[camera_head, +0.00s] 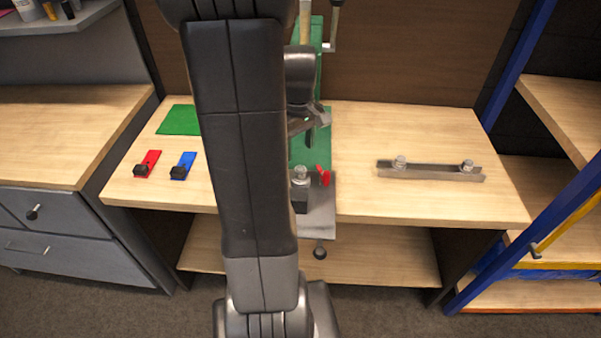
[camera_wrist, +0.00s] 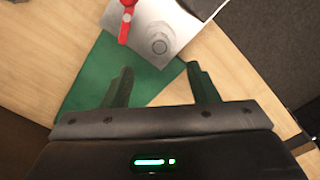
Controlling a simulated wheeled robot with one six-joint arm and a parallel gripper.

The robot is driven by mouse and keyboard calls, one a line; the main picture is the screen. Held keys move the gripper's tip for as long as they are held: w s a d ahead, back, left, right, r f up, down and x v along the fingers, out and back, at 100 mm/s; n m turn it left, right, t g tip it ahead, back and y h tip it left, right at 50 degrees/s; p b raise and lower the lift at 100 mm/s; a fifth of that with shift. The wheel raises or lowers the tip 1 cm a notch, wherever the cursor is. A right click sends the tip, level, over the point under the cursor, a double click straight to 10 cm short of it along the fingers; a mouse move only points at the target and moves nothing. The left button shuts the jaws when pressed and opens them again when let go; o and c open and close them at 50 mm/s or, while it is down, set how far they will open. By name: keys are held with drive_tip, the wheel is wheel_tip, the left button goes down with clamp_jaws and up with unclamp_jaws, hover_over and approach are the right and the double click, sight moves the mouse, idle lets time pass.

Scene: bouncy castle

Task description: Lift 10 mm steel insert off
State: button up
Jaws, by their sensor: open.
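A round silver steel piece (camera_head: 300,174) sits at the grey metal plate of the green fixture, in the middle of the bench. It may be the 10 mm steel insert, but no size marking can be read. In the wrist view a round ring outline (camera_wrist: 159,46) shows on the grey plate (camera_wrist: 178,22), beside a red lever (camera_wrist: 125,24). The lever also shows in the head view (camera_head: 324,176). My gripper (camera_wrist: 159,69) is open with nothing between its fingers. Its fingertips point toward the plate over the green base (camera_wrist: 90,80). My arm hides part of the fixture in the head view.
A steel bar (camera_head: 430,171) with two round silver pieces lies on the right of the bench (camera_head: 440,205). A red tag (camera_head: 148,160), a blue tag (camera_head: 184,162) and a green mat (camera_head: 178,120) lie on the left. Blue-framed shelving (camera_head: 510,80) stands at the right.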

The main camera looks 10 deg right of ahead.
sight(300, 169)
drive_tip(key=shift+s+d+f, duration=0.1)
drive_tip(key=shift+s+f, duration=0.05)
drive_tip(key=shift+f, duration=1.55)
drive_tip(key=shift+s+d+f, duration=0.1)
drive_tip(key=shift+f, duration=1.6)
clamp_jaws()
